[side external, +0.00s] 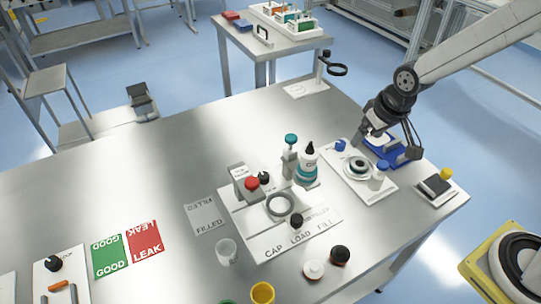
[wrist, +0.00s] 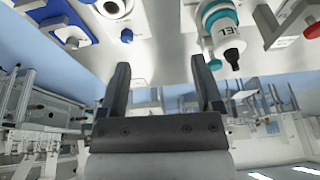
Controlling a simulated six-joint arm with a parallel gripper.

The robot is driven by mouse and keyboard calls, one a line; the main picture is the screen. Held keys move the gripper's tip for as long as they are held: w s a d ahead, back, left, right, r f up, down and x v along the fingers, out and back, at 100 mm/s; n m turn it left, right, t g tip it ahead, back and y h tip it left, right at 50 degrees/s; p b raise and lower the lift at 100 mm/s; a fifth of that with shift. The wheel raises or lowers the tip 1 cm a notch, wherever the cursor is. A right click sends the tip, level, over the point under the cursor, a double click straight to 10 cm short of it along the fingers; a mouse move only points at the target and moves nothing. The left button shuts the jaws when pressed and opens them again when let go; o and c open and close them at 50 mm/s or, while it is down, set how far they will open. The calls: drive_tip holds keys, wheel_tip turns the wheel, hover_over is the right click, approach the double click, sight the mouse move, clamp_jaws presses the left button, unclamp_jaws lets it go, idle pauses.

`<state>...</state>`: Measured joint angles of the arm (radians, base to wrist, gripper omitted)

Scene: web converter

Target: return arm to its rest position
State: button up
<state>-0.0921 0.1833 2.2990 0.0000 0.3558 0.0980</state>
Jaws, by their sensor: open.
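My gripper (side external: 377,134) hangs at the right side of the steel table, in front of a blue stand. The gripper's lower end is dark and small there, and its height over the table is hard to tell. In the wrist view my gripper (wrist: 160,67) has two dark fingers spread well apart with nothing between them. My grey arm runs from the gripper to the upper right. In the wrist view a teal-and-white bottle (wrist: 218,35) is beyond the right finger, apart from it.
A white board (side external: 345,185) carries a round disc. The CAP LOAD FILL plate (side external: 262,243) bears a ring and a red-knobbed block. Green GOOD (side external: 109,257) and red LEAK (side external: 146,243) mats lie left. A loop stand (side external: 308,88) is behind. The table's left middle (side external: 90,195) is clear.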

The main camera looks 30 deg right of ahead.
drive_tip(key=s+d+f, duration=0.1)
drive_tip(key=s+d, duration=0.2)
drive_tip(key=s, duration=0.6)
drive_tip(key=shift+d+g, duration=0.2)
drive_tip(key=shift+g, duration=0.2)
